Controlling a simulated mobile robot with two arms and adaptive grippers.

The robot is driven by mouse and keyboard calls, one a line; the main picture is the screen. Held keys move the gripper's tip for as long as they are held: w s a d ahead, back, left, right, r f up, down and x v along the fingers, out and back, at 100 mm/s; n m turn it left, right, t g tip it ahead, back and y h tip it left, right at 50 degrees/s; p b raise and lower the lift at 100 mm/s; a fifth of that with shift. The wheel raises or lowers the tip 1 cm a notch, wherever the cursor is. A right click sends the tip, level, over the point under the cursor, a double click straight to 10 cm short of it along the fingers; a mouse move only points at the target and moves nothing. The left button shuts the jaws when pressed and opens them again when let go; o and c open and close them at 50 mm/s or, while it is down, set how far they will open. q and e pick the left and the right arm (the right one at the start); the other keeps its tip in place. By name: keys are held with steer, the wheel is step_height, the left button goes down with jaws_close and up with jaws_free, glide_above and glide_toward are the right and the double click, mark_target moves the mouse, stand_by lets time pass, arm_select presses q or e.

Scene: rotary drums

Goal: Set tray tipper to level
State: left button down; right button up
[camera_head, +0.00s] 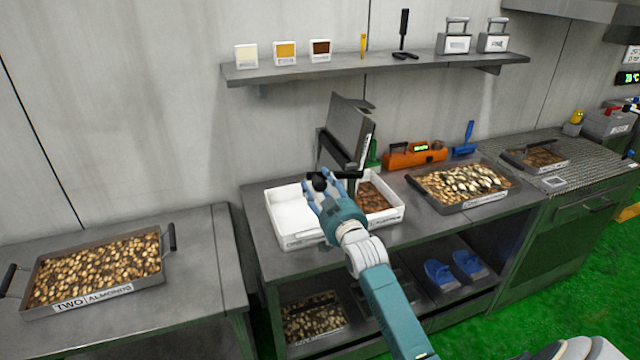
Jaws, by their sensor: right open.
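The tray tipper stands on the middle bench, its grey plate (350,125) tipped up steeply against a dark upright. A black bar with a round knob (319,183) sits low at its front. My right gripper (322,194) is open, with its blue fingers around or just beside the knob; I cannot tell if they touch it. The gripper hides part of the tipper's base and of the white bin (285,243) below. My left gripper is not in view.
The white bin's right part holds brown nuts (372,197). A tray labelled almonds (95,270) is on the left bench. A shelf (375,66) hangs above.

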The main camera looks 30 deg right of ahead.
steer(key=shift+w, duration=0.1)
jaws_close()
steer(key=shift+f, duration=0.1)
